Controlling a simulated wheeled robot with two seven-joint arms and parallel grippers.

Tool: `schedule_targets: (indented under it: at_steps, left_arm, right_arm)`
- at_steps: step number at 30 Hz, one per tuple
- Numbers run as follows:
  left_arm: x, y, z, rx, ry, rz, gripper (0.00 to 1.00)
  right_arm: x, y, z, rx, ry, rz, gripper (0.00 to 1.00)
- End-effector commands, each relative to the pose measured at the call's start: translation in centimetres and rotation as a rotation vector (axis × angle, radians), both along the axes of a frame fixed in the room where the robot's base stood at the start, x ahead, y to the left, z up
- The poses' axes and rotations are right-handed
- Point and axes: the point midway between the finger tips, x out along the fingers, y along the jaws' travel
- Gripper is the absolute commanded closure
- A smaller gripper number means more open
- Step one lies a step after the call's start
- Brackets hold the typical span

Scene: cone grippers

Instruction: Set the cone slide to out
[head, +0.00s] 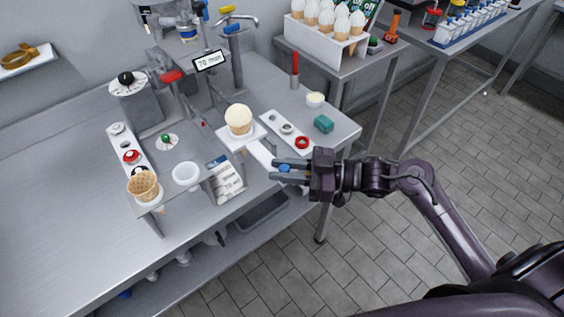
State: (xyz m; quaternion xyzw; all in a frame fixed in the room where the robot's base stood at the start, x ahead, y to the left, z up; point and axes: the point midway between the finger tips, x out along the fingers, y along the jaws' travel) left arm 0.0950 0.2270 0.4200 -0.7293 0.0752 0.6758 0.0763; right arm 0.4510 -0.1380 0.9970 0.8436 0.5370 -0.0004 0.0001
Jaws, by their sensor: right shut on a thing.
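The cone slide (259,151) is a white bar running from a small plate under the machine toward the table's front right edge. A cone with a pale ice cream ball (238,120) stands upright at its far end. A blue knob (284,168) shows at the slide's near end. My right gripper (279,171) comes in from the right and is shut on this knob, its fingers hiding part of it. My left gripper is not in view.
A white strip with rings (287,129) and a green block (323,124) lie close behind my right gripper. A cone rack (324,38) stands at the back.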

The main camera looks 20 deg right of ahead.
Motion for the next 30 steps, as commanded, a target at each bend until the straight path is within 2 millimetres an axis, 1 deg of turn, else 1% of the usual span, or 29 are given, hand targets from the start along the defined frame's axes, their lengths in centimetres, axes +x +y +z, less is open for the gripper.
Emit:
schedule_targets:
  at_steps: [1,3,6,9,14,15,18,19,26,30]
  left_arm:
    - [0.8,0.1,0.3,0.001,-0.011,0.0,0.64]
    - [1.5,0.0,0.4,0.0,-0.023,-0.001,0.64]
    - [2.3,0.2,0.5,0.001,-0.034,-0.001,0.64]
    - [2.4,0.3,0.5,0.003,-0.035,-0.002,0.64]
    - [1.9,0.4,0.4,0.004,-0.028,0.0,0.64]
    - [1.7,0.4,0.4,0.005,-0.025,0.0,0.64]
    - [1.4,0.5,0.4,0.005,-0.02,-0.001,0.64]
    - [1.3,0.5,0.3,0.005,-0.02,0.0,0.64]
    - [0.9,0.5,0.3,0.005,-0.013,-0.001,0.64]
    - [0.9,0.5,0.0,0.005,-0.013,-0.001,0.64]
  right_arm:
    - [-0.1,-0.1,0.1,0.0,-0.001,0.0,1.0]
    - [-0.3,-0.1,0.1,0.0,-0.002,0.001,1.0]
    - [-0.3,-0.1,0.1,0.0,-0.002,0.001,1.0]
    - [-0.4,-0.1,0.0,0.0,-0.001,0.002,1.0]
    - [-0.4,-0.1,0.0,0.0,0.0,0.003,1.0]
    - [-0.4,-0.1,0.0,0.0,0.0,0.003,0.74]
    - [-0.4,-0.1,0.0,0.0,0.0,0.002,0.61]
    - [-0.4,-0.1,0.0,0.001,0.0,0.002,0.59]
    - [-0.3,-0.2,0.0,0.0,-0.001,0.0,0.59]
    - [-0.7,-1.0,-0.2,-0.001,0.0,-0.001,0.59]
